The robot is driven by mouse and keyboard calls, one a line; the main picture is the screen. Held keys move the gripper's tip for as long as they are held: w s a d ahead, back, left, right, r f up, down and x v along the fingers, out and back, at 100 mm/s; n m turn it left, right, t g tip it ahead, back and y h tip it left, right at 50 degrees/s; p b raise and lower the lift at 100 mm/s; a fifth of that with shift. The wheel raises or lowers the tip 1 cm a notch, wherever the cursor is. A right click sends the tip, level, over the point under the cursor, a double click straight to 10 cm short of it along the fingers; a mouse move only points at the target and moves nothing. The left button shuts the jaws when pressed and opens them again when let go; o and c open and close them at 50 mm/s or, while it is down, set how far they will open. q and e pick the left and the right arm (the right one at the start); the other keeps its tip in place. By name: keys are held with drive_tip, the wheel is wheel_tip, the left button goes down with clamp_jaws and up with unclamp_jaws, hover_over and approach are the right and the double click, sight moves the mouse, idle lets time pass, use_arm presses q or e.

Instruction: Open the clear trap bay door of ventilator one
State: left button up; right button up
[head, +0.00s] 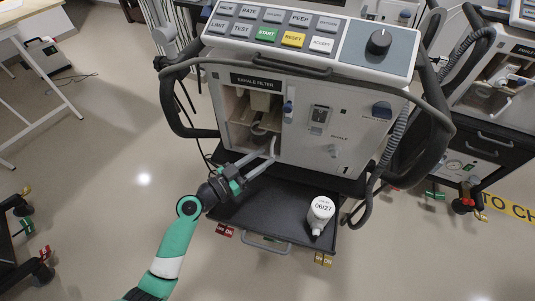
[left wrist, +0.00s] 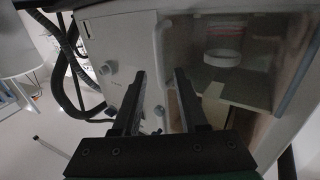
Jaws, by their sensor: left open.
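Ventilator one (head: 345,165), marked with a 1, has an open-fronted or clear-covered bay (head: 240,135) under the EXHALE FILTER label. I cannot make out the clear door's edges in the head view, nor whether it is shut. In the left wrist view a cup with a pink ring (left wrist: 223,52) hangs inside the bay. A pale upright bar (left wrist: 160,65) stands at the bay's edge. My left gripper (head: 272,150) is open at the lower front of the bay. In the left wrist view its fingers (left wrist: 160,78) appear either side of the bar; contact is unclear. My right gripper is out of view.
A black tray (head: 265,212) juts out below the bay, with a white canister marked 06/27 (head: 320,214) at its right. A blue knob (head: 288,107) sits right of the bay. A hose (head: 395,140) hangs at the right. Another ventilator (head: 505,95) stands further right.

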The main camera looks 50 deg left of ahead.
use_arm(q)
drive_tip(key=shift+w+d, duration=0.1)
drive_tip(key=shift+w, duration=1.2)
clamp_jaws()
idle(0.4)
